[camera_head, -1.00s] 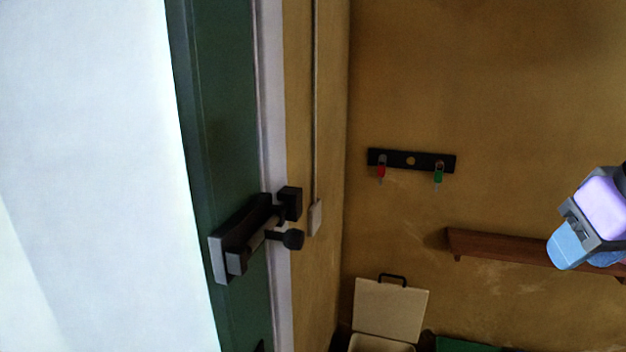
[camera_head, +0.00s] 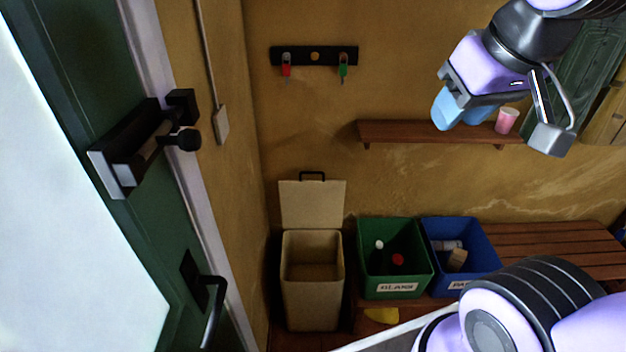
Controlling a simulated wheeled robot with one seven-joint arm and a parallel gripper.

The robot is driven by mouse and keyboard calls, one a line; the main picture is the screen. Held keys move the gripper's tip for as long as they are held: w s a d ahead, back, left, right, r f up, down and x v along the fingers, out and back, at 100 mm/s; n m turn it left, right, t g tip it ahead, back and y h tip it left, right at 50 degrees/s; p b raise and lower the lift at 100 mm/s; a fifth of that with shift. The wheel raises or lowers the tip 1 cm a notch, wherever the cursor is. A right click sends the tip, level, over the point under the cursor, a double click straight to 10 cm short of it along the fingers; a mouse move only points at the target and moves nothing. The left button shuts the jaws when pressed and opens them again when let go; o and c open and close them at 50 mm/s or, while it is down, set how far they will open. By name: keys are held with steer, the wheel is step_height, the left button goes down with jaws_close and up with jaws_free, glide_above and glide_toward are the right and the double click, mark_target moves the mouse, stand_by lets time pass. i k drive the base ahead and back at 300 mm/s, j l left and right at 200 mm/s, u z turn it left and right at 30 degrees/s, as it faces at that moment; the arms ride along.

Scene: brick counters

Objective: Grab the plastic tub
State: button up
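I cannot tell for certain which thing is the plastic tub. A green tub (camera_head: 396,292) labelled for glass holds bottles, one with a red cap. A blue tub (camera_head: 492,262) beside it on the right holds a few small items. Both stand low against the back wall.
A beige bin (camera_head: 312,297) with its lid up stands left of the green tub. A wall shelf (camera_head: 400,132) carries a pink cup (camera_head: 507,121). A slatted wooden bench (camera_head: 555,243) is at right. A green door (camera_head: 95,100) with a handle fills the left.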

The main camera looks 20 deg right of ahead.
mark_target(507, 115)
steer(key=z, duration=1.4)
steer(key=i+j+z, duration=0.1)
steer(key=i+z, duration=0.2)
steer(key=i, duration=0.6)
